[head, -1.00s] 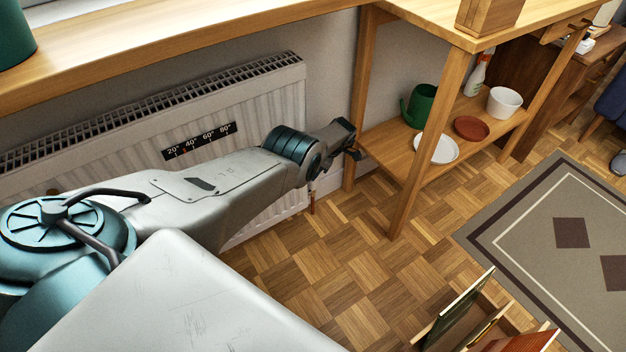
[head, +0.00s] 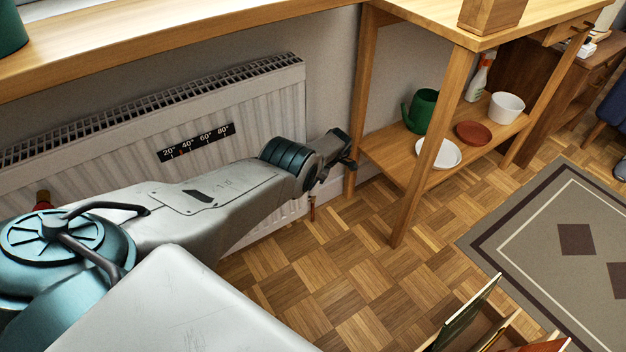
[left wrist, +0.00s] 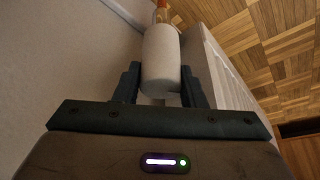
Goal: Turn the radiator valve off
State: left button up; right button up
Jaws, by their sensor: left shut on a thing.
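The radiator valve's white rounded head (left wrist: 161,50) stands between the two dark fingers of my left gripper (left wrist: 160,82) in the left wrist view, and the gripper is shut on it. A copper-coloured pipe (left wrist: 161,14) shows beyond the head. In the head view the ribbed radiator (head: 285,105) is on the wall, and a copper pipe end (head: 312,210) shows below my left wrist at its right end. My arm hides the valve head and the finger grip there. My right gripper is not in view.
A black temperature strip (head: 196,142) is on the radiator. A red knob-like thing (head: 43,199) is partly hidden at left. A wooden shelf unit (head: 397,156) with a green watering can (head: 421,110) stands close to my wrist.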

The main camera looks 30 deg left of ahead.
pick_arm(q)
jog(key=shift+f+n+b, duration=0.3)
jog(key=shift+n+b, duration=0.1)
jog(key=shift+b, duration=0.15)
jog(key=shift+r+n+g+b, duration=0.1)
jog(key=shift+n+g+b, duration=0.3)
jog(key=shift+n+b, duration=0.35)
jog(key=shift+r+n, duration=0.2)
jog(key=shift+n, duration=0.05)
jog(key=o, duration=0.7)
